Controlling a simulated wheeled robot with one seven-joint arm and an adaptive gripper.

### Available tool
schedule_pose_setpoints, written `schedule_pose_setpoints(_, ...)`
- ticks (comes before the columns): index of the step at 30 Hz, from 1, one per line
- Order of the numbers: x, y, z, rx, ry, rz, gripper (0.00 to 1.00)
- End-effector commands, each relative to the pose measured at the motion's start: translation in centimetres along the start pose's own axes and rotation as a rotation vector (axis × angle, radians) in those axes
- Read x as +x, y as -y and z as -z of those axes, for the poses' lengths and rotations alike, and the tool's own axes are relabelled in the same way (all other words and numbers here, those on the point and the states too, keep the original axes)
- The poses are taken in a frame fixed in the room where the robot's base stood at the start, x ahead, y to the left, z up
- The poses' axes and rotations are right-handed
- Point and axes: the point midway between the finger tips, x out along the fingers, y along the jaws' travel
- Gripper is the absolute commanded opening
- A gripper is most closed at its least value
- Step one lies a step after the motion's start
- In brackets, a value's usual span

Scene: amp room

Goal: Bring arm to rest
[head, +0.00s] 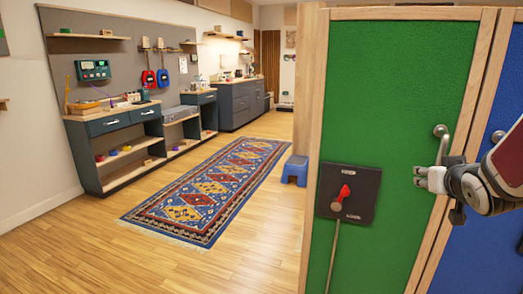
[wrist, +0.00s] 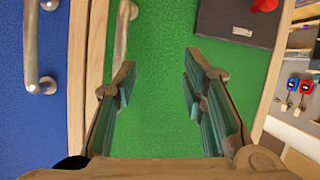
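My arm reaches in from the right in the head view. My gripper (head: 420,177) is close to the green door (head: 395,90), beside its metal handle (head: 441,145). In the wrist view my gripper (wrist: 157,82) is open, with its two fingers wide apart and nothing between them. The green door (wrist: 160,40) lies beyond the fingers. The handle (wrist: 122,30) shows behind the left fingertip, which hides its lower end. I cannot tell whether they touch.
A dark panel with a red switch (head: 345,192) is on the green door. A blue door (head: 502,100) is to the right. A blue stool (head: 295,170) and a patterned rug (head: 215,190) lie left of the door. Workbenches (head: 120,140) line the left wall. Wooden floor is open in front.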

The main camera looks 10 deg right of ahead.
Motion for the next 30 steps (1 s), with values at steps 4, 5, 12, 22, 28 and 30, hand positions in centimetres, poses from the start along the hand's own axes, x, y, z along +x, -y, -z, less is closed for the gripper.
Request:
schedule_pose_setpoints(4,-3.8,4.3,-1.1,-0.033,0.158,0.002,0.38)
schedule_pose_setpoints(5,-4.7,5.1,-1.5,-0.038,0.193,0.004,0.38)
schedule_pose_setpoints(12,-13.7,11.0,-6.3,-0.090,0.489,0.075,0.38)
schedule_pose_setpoints(22,-27.2,15.6,-13.5,-0.208,0.848,0.254,0.38)
schedule_pose_setpoints(28,-33.2,16.1,-16.3,-0.285,0.991,0.349,0.38)
schedule_pose_setpoints(30,-35.2,16.1,-17.1,-0.314,1.036,0.381,0.38)
